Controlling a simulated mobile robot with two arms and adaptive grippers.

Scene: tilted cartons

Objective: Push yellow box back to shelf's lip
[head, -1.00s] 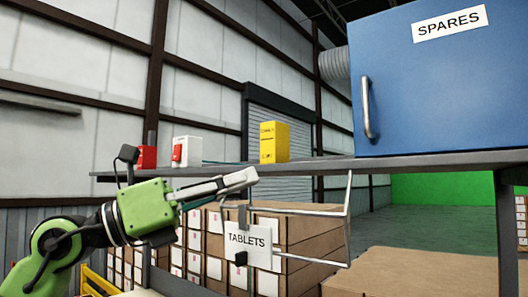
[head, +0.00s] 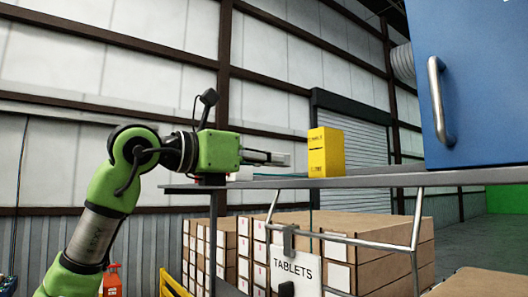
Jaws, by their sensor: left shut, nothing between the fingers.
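The yellow box (head: 326,152) stands upright on the grey shelf (head: 360,180), close to its front edge. My left gripper (head: 288,158) is shut and empty, held just above the shelf to the left of the yellow box. Its fingertips point right toward the box's side, with a small gap visible between them. My right gripper is not in view.
A blue cabinet (head: 485,90) with a metal handle stands right of the yellow box.

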